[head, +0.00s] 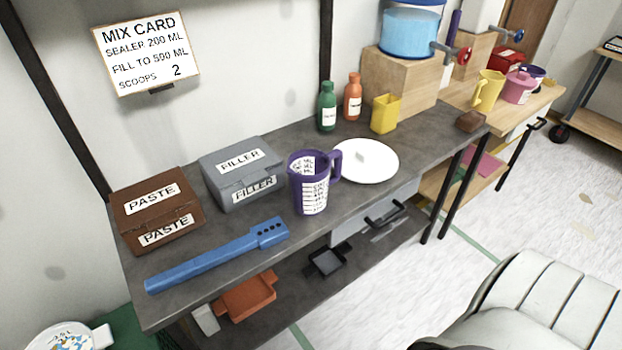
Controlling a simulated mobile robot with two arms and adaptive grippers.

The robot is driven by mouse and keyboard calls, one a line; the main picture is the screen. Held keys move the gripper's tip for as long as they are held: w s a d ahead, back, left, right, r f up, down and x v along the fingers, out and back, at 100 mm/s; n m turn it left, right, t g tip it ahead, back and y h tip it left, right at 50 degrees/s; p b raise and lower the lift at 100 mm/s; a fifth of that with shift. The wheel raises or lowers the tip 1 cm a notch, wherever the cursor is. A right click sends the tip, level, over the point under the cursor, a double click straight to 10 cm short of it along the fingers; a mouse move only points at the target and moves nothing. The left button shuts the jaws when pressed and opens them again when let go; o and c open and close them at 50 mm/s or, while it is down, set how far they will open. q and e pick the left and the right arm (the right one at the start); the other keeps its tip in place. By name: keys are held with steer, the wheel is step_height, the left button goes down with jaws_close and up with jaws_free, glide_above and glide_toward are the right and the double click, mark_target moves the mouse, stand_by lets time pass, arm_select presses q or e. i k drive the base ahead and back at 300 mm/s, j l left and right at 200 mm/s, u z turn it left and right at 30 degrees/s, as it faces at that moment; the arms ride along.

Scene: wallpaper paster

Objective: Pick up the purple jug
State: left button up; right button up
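The purple jug (309,183) stands upright on the dark grey workbench (235,215), near its front edge. It has a white measuring scale on its side, and its handle points to the right, towards a round white plate or lid (372,165). White and dark markings show inside its mouth; I cannot tell whether it holds anything. Neither of my grippers is in view, and nothing is touching the jug.
A grey FILLER box (222,193) is close left of the jug, with a brown PASTE box (150,226) beyond. A blue tool (215,258) lies in front. Green (326,112) and orange (352,103) bottles and a yellow container (384,120) stand behind.

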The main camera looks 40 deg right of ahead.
mark_target(308, 170)
steer(key=u, duration=1)
steer(key=z, duration=2.1)
